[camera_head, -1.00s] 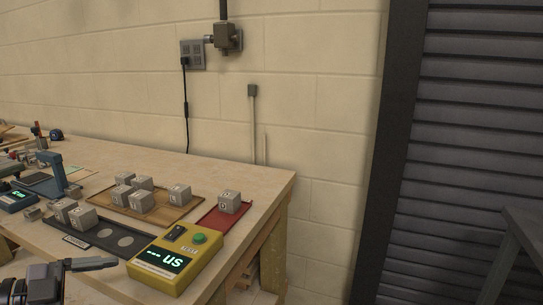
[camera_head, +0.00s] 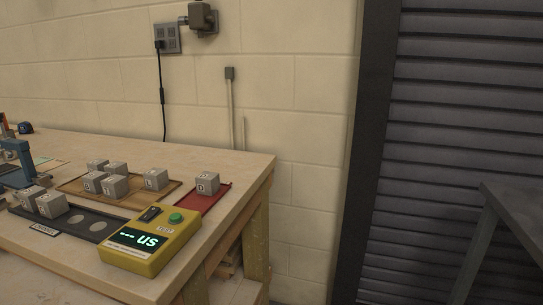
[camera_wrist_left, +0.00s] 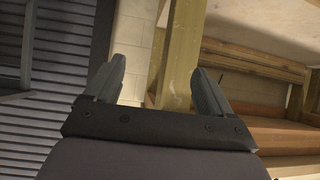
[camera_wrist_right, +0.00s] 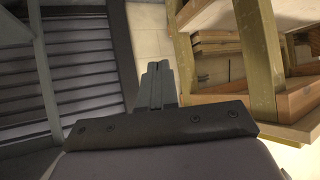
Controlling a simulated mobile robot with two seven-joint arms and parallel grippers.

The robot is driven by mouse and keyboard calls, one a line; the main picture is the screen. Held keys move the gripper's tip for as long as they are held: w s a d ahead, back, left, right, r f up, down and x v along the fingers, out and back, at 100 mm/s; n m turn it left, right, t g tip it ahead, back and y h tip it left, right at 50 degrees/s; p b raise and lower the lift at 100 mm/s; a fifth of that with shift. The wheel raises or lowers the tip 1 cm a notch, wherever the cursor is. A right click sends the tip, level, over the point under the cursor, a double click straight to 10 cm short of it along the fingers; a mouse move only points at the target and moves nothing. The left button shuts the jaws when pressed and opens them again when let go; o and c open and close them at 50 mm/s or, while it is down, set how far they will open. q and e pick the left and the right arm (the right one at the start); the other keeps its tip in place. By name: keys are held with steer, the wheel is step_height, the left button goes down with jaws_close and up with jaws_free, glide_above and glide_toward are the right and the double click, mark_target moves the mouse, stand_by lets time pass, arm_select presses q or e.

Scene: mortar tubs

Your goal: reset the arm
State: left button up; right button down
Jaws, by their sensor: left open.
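My left gripper (camera_wrist_left: 158,85) shows in the left wrist view with its two fingers apart and nothing between them. A wooden bench leg and the wall lie beyond its fingers. My right gripper (camera_wrist_right: 157,75) shows in the right wrist view with its fingers together and nothing visible held. Neither gripper shows in the head view now. Both are away from the objects on the bench top.
The workbench (camera_head: 215,150) carries a yellow tester (camera_head: 150,240), a wooden tray (camera_head: 172,193) with several grey cubes, a red mat (camera_head: 190,209) with one cube (camera_head: 207,183), and a dark strip (camera_head: 100,237) with cubes. A dark shutter (camera_head: 460,120) stands right.

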arm_select(q)
step_height(320, 180, up, 10)
steer(key=s+p, duration=0.1)
steer(key=p, duration=1.2)
steer(key=shift+s+d+g, duration=0.3)
steer(key=shift+s+d, duration=0.05)
steer(key=shift+s, duration=0.05)
steer(key=shift+f, duration=0.15)
